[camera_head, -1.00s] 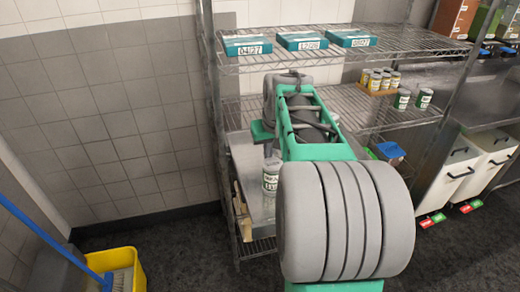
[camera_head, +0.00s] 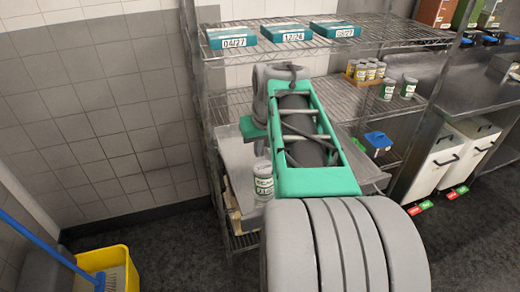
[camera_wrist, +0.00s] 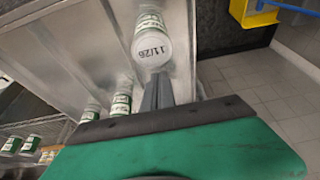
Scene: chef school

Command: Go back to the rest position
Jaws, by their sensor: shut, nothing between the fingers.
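My gripper (camera_wrist: 157,92) shows in the wrist view as two dark fingers pressed together, with nothing between them, in front of a green hand. A white and green can with a lid marked 11/26 (camera_wrist: 152,47) stands just beyond the fingertips; I cannot tell the exact gap. In the head view, my green and grey arm reaches toward the wire shelving, and its links hide the fingers. A can (camera_head: 263,182) stands on the metal surface of a lower shelf, left of the arm.
The wire rack (camera_head: 385,35) holds several teal dated boxes (camera_head: 284,32) on top and cans (camera_head: 388,90) below. White bins (camera_head: 435,165) stand at right. A yellow bucket (camera_head: 118,266) and blue-handled tool (camera_head: 45,242) are at lower left. Dark floor is clear between bucket and rack.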

